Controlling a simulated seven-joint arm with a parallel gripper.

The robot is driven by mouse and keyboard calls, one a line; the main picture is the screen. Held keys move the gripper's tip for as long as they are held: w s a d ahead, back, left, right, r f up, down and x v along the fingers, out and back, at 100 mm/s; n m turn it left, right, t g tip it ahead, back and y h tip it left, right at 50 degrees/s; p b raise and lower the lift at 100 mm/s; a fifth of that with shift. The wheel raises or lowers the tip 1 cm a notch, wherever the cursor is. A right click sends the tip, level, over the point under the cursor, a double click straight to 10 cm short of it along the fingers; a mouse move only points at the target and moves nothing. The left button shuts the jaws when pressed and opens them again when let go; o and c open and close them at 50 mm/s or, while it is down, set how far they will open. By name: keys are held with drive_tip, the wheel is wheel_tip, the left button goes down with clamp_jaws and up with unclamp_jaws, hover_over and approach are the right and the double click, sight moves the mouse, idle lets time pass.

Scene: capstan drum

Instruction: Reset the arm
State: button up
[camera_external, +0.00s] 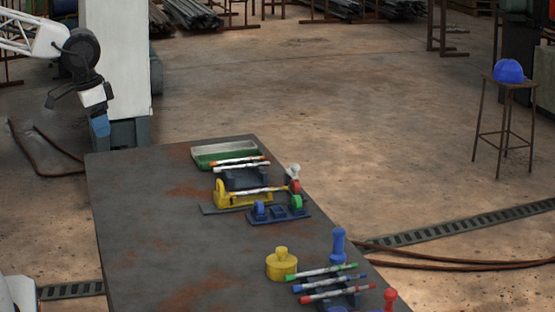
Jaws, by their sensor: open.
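My gripper (101,126) is at the upper left, beyond the far left corner of the dark, rust-stained table (140,230). It points downward with blue fingers and is open. No object shows between the fingers, though they are small in the picture. It is apart from everything on the table. A yellow drum-like fixture (222,196) with a rod across it stands near the far right of the table.
A green-lined tray (205,151), a blue fixture (277,214), a yellow knobbed weight (281,267), a blue knob (338,246), a red knob (389,298) and several coloured rods line the table's right side. The left half is clear. A pale pillar (117,60) stands behind my gripper.

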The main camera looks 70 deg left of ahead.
drive_tip(key=s+d+f+m, duration=0.1)
drive_tip(key=s+f, duration=0.2)
drive_tip(key=s, duration=0.6)
drive_tip(key=shift+s+d+f, duration=0.2)
drive_tip(key=shift+s+f, duration=0.15)
drive_tip(key=shift+s, duration=0.05)
